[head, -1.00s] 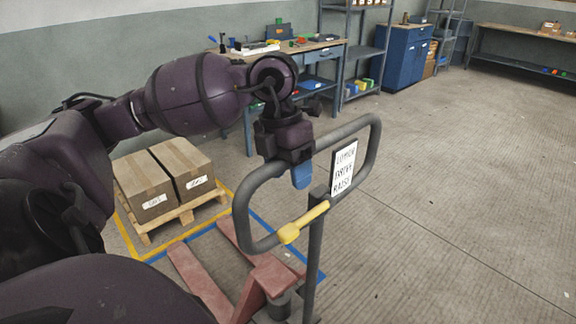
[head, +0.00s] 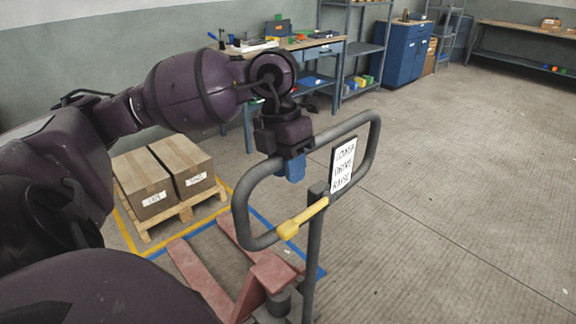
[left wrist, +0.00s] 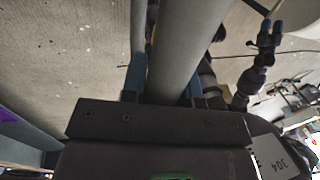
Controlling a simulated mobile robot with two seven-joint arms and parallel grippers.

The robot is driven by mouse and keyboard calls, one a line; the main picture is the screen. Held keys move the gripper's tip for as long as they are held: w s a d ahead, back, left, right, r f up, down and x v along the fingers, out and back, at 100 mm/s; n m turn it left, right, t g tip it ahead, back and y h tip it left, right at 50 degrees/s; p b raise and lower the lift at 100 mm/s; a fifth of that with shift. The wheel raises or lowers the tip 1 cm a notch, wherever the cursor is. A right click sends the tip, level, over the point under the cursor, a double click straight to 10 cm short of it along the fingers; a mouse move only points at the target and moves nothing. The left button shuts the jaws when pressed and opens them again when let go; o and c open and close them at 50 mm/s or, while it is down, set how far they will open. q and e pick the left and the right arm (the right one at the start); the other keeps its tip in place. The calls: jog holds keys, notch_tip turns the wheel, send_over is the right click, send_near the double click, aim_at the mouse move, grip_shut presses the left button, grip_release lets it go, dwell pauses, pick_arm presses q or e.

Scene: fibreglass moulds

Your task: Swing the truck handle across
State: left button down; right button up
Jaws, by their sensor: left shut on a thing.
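The truck handle (head: 376,146) is a grey tube loop on an upright post, with a white lower/drive/raise sign (head: 343,164) and a yellow lever (head: 303,217). It stands over the red pallet truck (head: 270,272). My left gripper (head: 295,168) is shut on the loop's upper bar, left of the sign. In the left wrist view the grey bar (left wrist: 182,45) runs between its blue fingers (left wrist: 165,85). My right gripper (left wrist: 270,30) shows small at the upper right of that view; its opening is unclear. It is not in the head view.
Two cardboard boxes (head: 182,163) sit on a wooden pallet (head: 152,231) left of the handle, inside yellow and blue floor lines. A workbench (head: 303,46), shelving and a blue cabinet (head: 402,55) stand behind. The floor (head: 470,190) to the right is clear.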

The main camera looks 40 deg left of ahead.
dwell(0.8)
pick_arm(q)
jog(key=w+d+n, duration=0.2)
jog(key=n, duration=0.1)
jog(key=shift+w+d+r+t, duration=0.15)
jog(key=shift+w+t, duration=0.15)
jog(key=shift+t, duration=0.1)
jog(key=shift+w+d+n, duration=0.4)
jog(key=shift+w+n, duration=0.35)
jog(key=shift+n, duration=0.05)
jog(key=shift+w+d+n, duration=0.4)
jog(key=shift+w+n, duration=0.35)
jog(key=shift+n, duration=0.05)
